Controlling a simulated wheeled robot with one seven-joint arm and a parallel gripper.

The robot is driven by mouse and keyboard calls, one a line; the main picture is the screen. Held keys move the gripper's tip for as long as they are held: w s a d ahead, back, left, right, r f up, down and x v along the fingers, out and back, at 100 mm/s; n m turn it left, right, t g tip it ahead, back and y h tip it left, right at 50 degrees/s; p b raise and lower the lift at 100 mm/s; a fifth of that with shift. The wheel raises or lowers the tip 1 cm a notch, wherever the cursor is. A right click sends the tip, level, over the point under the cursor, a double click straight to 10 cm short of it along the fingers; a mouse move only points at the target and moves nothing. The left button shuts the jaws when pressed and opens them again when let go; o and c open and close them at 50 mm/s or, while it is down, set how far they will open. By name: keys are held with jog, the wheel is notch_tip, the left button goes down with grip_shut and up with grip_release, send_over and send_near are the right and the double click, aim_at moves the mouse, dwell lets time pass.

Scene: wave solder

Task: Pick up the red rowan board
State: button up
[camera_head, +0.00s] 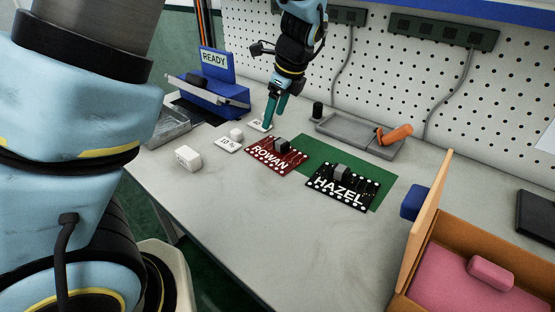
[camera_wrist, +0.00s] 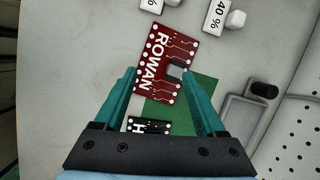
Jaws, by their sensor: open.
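The red board marked ROWAN (camera_head: 276,156) lies flat on the bench, with a small dark block (camera_head: 281,145) on it. It also shows in the wrist view (camera_wrist: 157,50), ahead of and partly between my fingers. My gripper (camera_head: 273,111) is open and empty, pointing down above the bench behind the board in the head view. In the wrist view its two teal fingers (camera_wrist: 163,75) are spread apart. I cannot tell its exact height above the board.
A black HAZEL board (camera_head: 341,187) lies beside the red one, on a green mat (camera_head: 384,178). White blocks and percent labels (camera_head: 227,145) lie to the left. A grey tray (camera_head: 350,135) holds an orange-handled tool. A cardboard box (camera_head: 420,262) with pink foam stands front right; a blue READY fixture (camera_head: 214,62) stands back left.

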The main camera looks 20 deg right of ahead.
aim_at(282, 141)
jog(key=d+f+m, duration=0.2)
jog(key=f, duration=0.1)
jog(key=d+f+m, duration=0.1)
jog(key=f, duration=0.1)
jog(key=shift+w+d+f+t, duration=0.15)
jog(key=shift+d+f+t, duration=0.1)
jog(key=shift+d+t, duration=0.15)
jog(key=shift+p+x, duration=0.85)
jog(key=shift+x, duration=1.9)
jog(key=shift+w+d, duration=0.15)
grip_shut()
jog(key=shift+r, duration=0.1)
